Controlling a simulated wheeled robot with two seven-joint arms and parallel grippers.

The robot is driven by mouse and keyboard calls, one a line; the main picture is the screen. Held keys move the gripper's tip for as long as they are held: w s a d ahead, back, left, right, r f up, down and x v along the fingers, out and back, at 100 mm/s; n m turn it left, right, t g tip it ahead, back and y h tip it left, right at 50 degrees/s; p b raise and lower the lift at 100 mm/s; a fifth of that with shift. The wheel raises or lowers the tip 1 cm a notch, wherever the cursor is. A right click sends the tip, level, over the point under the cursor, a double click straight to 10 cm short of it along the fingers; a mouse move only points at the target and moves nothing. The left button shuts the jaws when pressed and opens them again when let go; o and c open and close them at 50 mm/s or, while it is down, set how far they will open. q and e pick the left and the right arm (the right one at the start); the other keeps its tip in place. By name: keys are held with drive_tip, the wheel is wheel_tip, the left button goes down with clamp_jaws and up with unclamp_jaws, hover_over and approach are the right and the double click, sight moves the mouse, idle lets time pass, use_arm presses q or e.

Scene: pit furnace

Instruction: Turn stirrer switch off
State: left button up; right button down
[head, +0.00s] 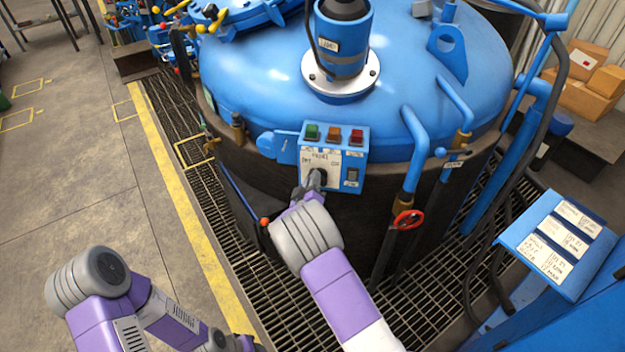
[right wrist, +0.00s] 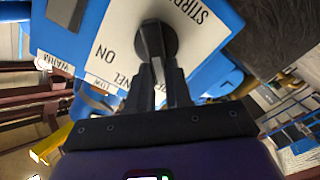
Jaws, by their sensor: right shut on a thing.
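The stirrer switch is a black rotary knob (right wrist: 155,45) on a white label plate (head: 322,160) on a small blue control box on the front of the blue-lidded furnace. In the right wrist view the plate shows "ON" and part of "STIRRER". My right gripper (head: 313,183) is at the knob, its two dark fingers (right wrist: 160,85) shut on the knob's grip bar. In the head view the gripper hides most of the knob, and I cannot tell which mark it points to. My left arm is at the lower left; its gripper is not visible.
Green (head: 312,131), orange and red (head: 356,136) buttons sit above the plate, and a dark rocker (head: 352,174) beside it. A red handwheel (head: 408,220) and blue pipes stand to the right. A blue label stand (head: 588,269) is at far right.

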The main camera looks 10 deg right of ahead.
drive_tip(key=c, duration=1)
unclamp_jaws()
drive_tip(key=shift+c, duration=0.2)
drive_tip(key=p+v, duration=0.1)
drive_tip(key=v, duration=0.6)
drive_tip(key=shift+s, duration=0.3)
drive_tip(key=shift+a, duration=0.1)
